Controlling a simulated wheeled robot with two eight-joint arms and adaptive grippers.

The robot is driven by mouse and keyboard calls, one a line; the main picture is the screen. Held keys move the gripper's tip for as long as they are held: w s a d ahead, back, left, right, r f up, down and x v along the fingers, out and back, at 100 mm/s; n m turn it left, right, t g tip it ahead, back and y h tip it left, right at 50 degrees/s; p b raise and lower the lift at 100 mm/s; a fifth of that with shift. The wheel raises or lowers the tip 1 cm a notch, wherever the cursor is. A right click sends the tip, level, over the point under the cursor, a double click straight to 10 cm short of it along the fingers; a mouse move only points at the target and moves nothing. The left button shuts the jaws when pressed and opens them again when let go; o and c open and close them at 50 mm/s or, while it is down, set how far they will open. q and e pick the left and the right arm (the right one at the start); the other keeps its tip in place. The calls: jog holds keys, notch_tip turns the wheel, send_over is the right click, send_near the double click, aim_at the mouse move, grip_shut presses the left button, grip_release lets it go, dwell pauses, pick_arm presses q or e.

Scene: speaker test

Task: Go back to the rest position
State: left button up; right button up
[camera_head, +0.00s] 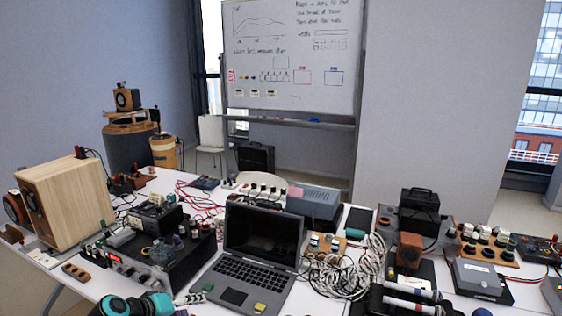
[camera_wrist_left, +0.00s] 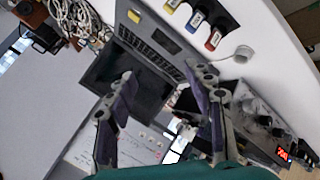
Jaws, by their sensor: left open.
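My left gripper (camera_head: 190,299) shows at the bottom left of the head view, beside my teal wrist and low over the front of the table, left of the open laptop (camera_head: 255,258). In the left wrist view my left gripper (camera_wrist_left: 163,76) has its two fingers spread wide apart with nothing between them. The laptop (camera_wrist_left: 138,68) shows beyond the fingers there. My right gripper is in neither view.
The white table (camera_head: 75,293) is crowded. A wooden speaker (camera_head: 75,200) and a black amplifier (camera_head: 135,270) stand at left. Coiled white cables (camera_head: 345,270) lie right of the laptop, with a grey box (camera_head: 478,278) farther right. A whiteboard (camera_head: 290,55) stands behind.

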pick_arm(q)
jog(key=s+d+m+y, duration=0.2)
jog(key=s+d, duration=0.1)
jog(key=s, duration=0.8)
jog(key=s+d+m+g+y, duration=0.1)
jog(key=s+d+m+y, duration=0.2)
jog(key=s, duration=0.8)
jog(key=shift+d+f, duration=0.2)
jog(key=shift+d, duration=0.5)
